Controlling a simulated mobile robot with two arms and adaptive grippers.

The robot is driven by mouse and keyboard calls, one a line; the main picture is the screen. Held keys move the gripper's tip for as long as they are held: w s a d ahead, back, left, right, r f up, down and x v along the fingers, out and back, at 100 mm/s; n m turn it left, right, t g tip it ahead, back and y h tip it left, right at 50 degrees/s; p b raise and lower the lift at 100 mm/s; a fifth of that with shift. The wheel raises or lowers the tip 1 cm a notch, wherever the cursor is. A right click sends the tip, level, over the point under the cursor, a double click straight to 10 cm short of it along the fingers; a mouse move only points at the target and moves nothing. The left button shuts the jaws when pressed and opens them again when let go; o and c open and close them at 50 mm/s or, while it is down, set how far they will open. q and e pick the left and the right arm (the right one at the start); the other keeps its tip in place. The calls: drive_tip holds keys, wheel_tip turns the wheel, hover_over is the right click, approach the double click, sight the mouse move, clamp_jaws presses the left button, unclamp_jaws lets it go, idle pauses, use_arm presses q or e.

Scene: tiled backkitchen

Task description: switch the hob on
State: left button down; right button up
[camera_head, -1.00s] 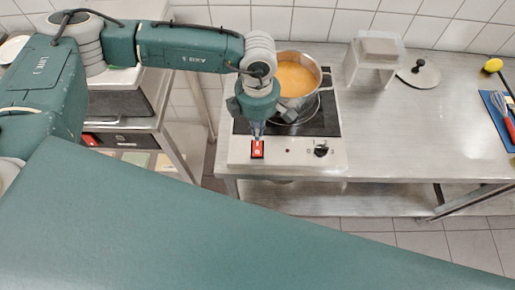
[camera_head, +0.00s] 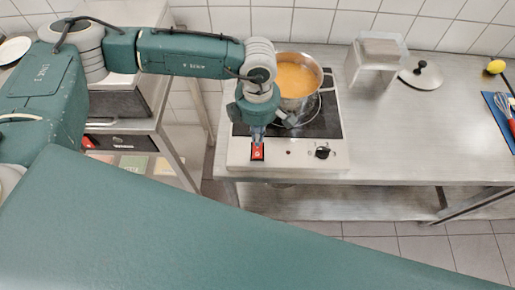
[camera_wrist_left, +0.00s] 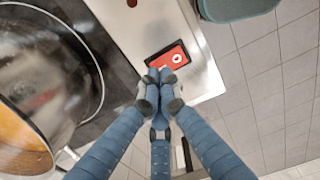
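The hob (camera_head: 230,158) sits on the steel counter, with a dark glass top and a pale front panel. Its red switch (camera_head: 257,154) is at the left of that panel, in a dark frame. The switch also shows in the left wrist view (camera_wrist_left: 172,57), with a white mark on it. A black knob (camera_head: 322,152) is at the panel's right. My left gripper (camera_head: 257,136) points down at the switch. In the left wrist view its blue fingers (camera_wrist_left: 162,78) are together with nothing between them, the tips at the switch's edge. I cannot tell whether they touch it. My right gripper is not seen.
A steel pot (camera_head: 318,80) of orange soup stands on the hob, close beside my left gripper. A clear stand (camera_head: 376,60), a lid (camera_head: 420,77), a lemon (camera_head: 496,66) and a whisk (camera_head: 504,103) on a blue mat are further right. The counter's front right is clear.

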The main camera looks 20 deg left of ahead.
use_arm(q)
drive_tip(key=shift+f+b, duration=1.2)
idle(1.0)
drive_tip(key=shift+r, duration=0.15)
drive_tip(key=shift+r+p, duration=0.55)
drive_tip(key=shift+r, duration=0.35)
drive_tip(key=shift+r+p, duration=0.95)
drive_tip(key=shift+r, duration=1.6)
